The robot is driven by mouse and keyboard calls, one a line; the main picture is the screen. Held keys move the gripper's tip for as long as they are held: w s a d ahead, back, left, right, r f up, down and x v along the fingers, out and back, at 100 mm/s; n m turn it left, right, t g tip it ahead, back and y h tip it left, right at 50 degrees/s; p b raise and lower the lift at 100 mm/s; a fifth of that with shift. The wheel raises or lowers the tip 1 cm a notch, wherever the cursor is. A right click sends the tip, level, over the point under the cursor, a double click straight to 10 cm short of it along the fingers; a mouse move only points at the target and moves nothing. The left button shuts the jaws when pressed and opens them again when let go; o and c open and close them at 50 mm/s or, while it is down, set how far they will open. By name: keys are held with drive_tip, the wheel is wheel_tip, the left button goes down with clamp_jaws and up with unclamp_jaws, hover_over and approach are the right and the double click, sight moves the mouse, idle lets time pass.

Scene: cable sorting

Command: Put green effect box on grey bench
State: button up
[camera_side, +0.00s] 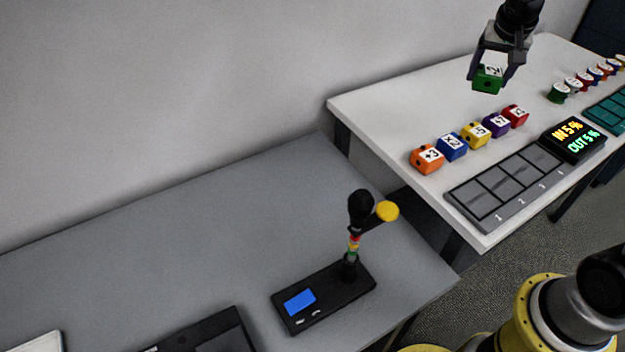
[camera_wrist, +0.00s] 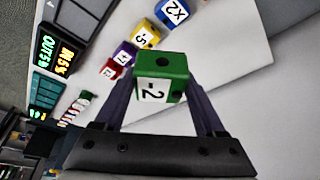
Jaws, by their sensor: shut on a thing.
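The green effect box (camera_side: 487,80) has a white label and a dark round hole. My gripper (camera_side: 492,74) is shut on it and holds it in the air above the white table at the upper right of the side view. In the wrist view the green box (camera_wrist: 162,68) sits between the two fingers of my gripper (camera_wrist: 160,90), its label reading "-2". The grey bench (camera_side: 150,240) fills the lower left of the side view, well away from the box.
On the white table (camera_side: 400,110) stand orange (camera_side: 427,159), blue (camera_side: 452,147), yellow (camera_side: 475,134), purple (camera_side: 496,124) and red (camera_side: 516,115) boxes, near a slotted grey tray (camera_side: 505,190) and a display (camera_side: 573,139). A black device (camera_side: 323,296) with an upright stalk stands on the bench.

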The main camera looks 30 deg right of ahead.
drive_tip(key=s+a+f+n+t+y, duration=0.1)
drive_tip(key=s+a+n, duration=0.2)
drive_tip(key=a, duration=0.5)
drive_tip(key=s+a+n+y, duration=0.1)
drive_tip(key=s+a+n, duration=0.25)
drive_tip(key=a, duration=0.45)
drive_tip(key=s+a+f+n+t+y, duration=0.15)
drive_tip(key=a+n, duration=0.25)
drive_tip(key=a, duration=0.4)
wheel_tip(320, 180, down, 15)
drive_tip(key=shift+s+a+g, duration=0.15)
drive_tip(key=shift+s+g, duration=0.1)
drive_tip(key=shift+g, duration=0.1)
drive_tip(key=shift+m, duration=0.25)
drive_tip(key=w+a+f, duration=0.1)
drive_tip(key=w+f, duration=0.2)
drive_tip(key=w, duration=0.1)
drive_tip(key=w+a+f, duration=0.1)
drive_tip(key=w+f, duration=0.2)
drive_tip(key=w, duration=0.1)
drive_tip(key=w+a+f, duration=0.1)
drive_tip(key=w+f, duration=0.2)
drive_tip(key=w, duration=0.2)
drive_tip(key=shift+f, duration=0.1)
drive_tip(key=x, duration=0.2)
drive_tip(key=shift+s+a+f, duration=0.1)
drive_tip(key=shift+f, duration=0.8)
drive_tip(key=shift+f, duration=0.1)
